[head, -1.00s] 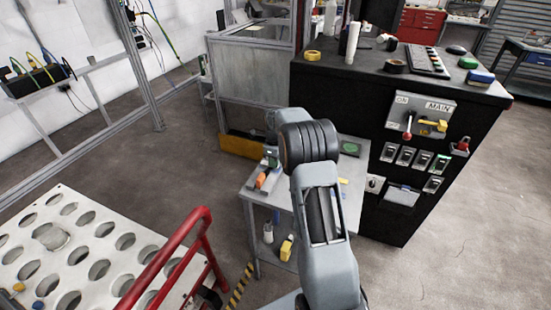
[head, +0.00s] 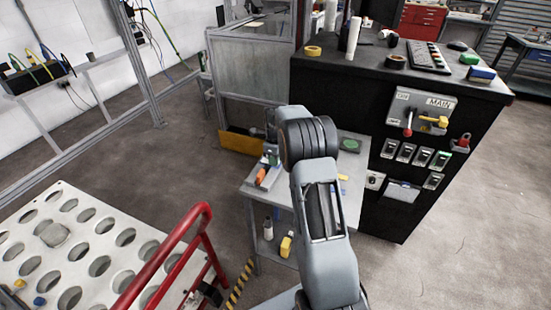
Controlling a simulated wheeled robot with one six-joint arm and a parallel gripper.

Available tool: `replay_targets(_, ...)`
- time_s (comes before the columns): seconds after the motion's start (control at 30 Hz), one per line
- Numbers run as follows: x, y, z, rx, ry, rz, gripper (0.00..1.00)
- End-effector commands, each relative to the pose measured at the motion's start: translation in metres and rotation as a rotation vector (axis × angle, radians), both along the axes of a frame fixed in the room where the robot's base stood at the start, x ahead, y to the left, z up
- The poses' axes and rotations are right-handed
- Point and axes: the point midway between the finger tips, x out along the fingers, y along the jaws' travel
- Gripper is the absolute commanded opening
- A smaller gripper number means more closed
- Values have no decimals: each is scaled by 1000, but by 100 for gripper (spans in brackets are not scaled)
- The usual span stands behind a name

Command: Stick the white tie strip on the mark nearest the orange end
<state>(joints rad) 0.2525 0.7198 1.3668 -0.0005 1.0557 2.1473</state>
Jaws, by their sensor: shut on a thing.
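My gripper (head: 270,156) shows small and partly hidden at the far side of my wrist, low over the left back part of the small grey side table (head: 252,190). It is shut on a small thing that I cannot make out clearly. An orange-ended piece (head: 262,177) lies on the table just in front of and below the gripper. I cannot tell whether the two touch. I cannot make out the white tie strip or any marks at this size. My arm hides the middle of the table.
A black cabinet (head: 400,85) with switches stands close on the right. A green round thing (head: 349,145) lies on the table's back right. A bottle and a yellow thing (head: 286,246) sit on its lower shelf. A red rail (head: 165,262) and a white perforated plate (head: 110,228) are at left.

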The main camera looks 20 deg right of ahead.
Motion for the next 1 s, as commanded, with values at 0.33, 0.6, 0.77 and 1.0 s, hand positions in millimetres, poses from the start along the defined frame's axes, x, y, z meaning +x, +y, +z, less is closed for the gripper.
replay_targets(0.33, 0, 0, -2, 0, 0, 0, 7)
replay_targets(0.6, 0, 0, -4, 0, 0, 0, 7)
replay_targets(0.77, 0, 0, -4, 0, 0, 0, 7)
replay_targets(1.0, 0, 0, -4, 0, 0, 0, 37)
